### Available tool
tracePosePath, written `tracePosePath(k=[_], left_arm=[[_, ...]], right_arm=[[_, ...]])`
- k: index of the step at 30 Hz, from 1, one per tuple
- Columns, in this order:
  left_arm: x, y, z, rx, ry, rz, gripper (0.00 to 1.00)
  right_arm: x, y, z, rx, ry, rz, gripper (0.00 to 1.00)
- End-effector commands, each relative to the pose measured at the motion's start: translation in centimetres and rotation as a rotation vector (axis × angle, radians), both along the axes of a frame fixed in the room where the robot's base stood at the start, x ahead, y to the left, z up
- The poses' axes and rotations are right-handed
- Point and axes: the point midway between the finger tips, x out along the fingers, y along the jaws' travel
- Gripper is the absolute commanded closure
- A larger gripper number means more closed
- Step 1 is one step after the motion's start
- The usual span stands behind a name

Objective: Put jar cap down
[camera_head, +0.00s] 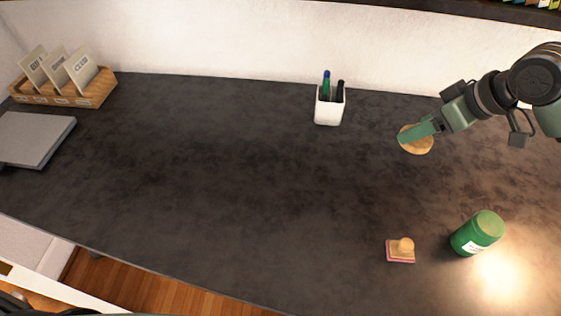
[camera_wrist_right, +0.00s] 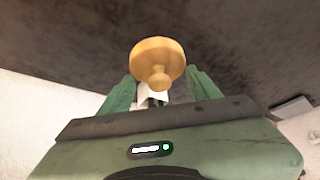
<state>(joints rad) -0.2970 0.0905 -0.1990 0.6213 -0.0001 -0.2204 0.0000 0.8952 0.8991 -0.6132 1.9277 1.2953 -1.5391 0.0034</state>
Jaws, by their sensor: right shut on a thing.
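The jar cap (camera_head: 419,146) is a round, light wooden disc with a small knob. My right gripper (camera_head: 418,131) is shut on it at the back right of the dark desk. In the right wrist view the cap (camera_wrist_right: 158,52) shows its knob between the two green fingers of the gripper (camera_wrist_right: 160,86). I cannot tell whether the cap touches the desk. A green jar (camera_head: 474,236) with a white label stands at the front right, apart from the cap. My left gripper is not in view.
A white pen cup (camera_head: 329,110) stands left of the cap near the wall. A wooden stamp (camera_head: 401,252) lies left of the jar. A card holder (camera_head: 68,98) and a grey flat device (camera_head: 34,138) are at far left. The desk's middle (camera_head: 210,170) is clear.

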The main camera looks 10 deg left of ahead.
Motion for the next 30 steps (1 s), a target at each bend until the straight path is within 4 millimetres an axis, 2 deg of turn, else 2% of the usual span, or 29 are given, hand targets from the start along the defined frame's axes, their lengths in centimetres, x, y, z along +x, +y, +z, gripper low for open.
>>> tracePosePath(k=[7,10,15,24,27,30], left_arm=[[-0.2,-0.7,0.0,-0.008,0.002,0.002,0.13],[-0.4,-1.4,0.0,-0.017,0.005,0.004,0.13],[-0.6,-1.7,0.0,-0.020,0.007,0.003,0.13],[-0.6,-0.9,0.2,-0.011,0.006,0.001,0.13],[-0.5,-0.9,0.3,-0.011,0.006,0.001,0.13],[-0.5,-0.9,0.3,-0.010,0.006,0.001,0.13]], right_arm=[[0.0,-0.2,-0.2,0.000,0.000,0.013,0.76],[0.0,-0.2,-1.4,-0.001,0.003,0.011,0.76],[-0.1,-0.2,-5.5,-0.001,0.006,0.011,0.76],[-0.1,-0.2,-13.2,0.000,0.004,0.011,0.76],[-0.2,-0.2,-14.8,0.000,0.003,0.011,0.76],[0.0,-0.2,-15.6,0.000,0.000,0.012,0.76]])
